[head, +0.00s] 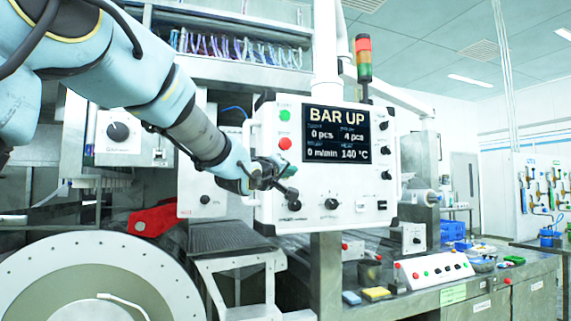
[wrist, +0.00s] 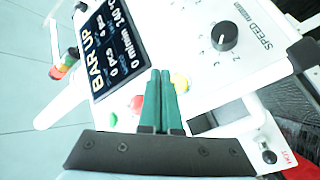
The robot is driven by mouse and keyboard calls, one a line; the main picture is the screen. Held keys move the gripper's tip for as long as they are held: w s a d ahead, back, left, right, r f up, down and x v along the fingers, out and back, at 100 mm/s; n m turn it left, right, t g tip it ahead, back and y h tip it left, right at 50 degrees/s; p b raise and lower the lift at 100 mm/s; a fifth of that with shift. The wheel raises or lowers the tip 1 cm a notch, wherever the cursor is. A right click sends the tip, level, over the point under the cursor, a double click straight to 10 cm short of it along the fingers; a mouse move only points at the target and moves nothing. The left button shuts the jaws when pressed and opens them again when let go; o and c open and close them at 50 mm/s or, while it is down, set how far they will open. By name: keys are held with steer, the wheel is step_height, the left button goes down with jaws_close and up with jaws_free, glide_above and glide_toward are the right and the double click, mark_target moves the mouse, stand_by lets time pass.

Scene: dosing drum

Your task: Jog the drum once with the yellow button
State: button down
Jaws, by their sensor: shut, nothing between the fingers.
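The white control panel (head: 345,215) faces me with its dark screen (head: 337,134), which reads BAR UP, 0 pcs, 4 pcs, 0 m/min and 140 °C. My gripper (head: 284,172) is in front of the panel's left part. In the wrist view its two green fingers (wrist: 160,75) are together and empty. The yellow button (wrist: 180,82) shows beside the fingertips there, partly covered by a finger. I cannot tell whether they touch it. In the head view the gripper hides it. The red button (head: 285,143) and green button (head: 285,115) are above the gripper.
A black speed knob (wrist: 225,36) is near the fingertips in the wrist view. A signal tower (head: 364,60) stands behind the panel. The large drum (head: 60,265) is at lower left, beside a red part (head: 155,218). A bench with a small button box (head: 433,270) is at right.

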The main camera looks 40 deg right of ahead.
steer(key=shift+w+d+p, duration=0.25)
steer(key=shift+w+p, duration=0.05)
steer(key=shift+w, duration=0.35)
steer(key=shift+w+d+p, duration=0.2)
steer(key=shift+w+p, duration=0.05)
steer(key=shift+w, duration=0.35)
stand_by(1.2)
steer(key=shift+w+d, duration=0.15)
steer(key=shift+w, duration=0.25)
steer(key=shift+w+d+p, duration=0.15)
steer(key=shift+w+p, duration=0.25)
steer(key=shift+p, duration=0.1)
stand_by(0.5)
stand_by(0.3)
steer(key=shift+s+a+b, duration=0.3)
steer(key=shift+s+b, duration=0.35)
steer(key=shift+s, duration=0.15)
